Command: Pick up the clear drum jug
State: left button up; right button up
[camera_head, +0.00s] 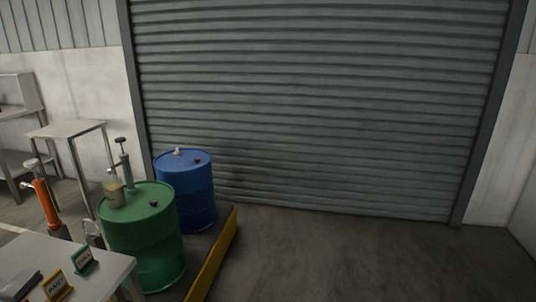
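No jug can be made out with certainty. A small grey, see-through-looking vessel or frame (93,236) shows at the back edge of the near table, in front of the green drum; it may be the clear drum jug, but it is too small to tell. A tan container (115,195) sits on top of the green drum (148,245), beside a grey hand pump (126,170). Neither of my grippers is in view.
The near table (105,272) holds a green sign (84,261), a yellow sign (57,286) and an orange pump (45,205) stands behind. Floor before the shutter (310,100) is clear.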

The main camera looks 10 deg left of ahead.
aim_at(113, 186)
jog(key=i+u, duration=0.15)
jog(key=i, duration=0.5)
jog(key=i+l+u, duration=0.2)
jog(key=i, duration=0.4)
jog(key=i+l+u, duration=0.15)
jog(key=i, duration=0.45)
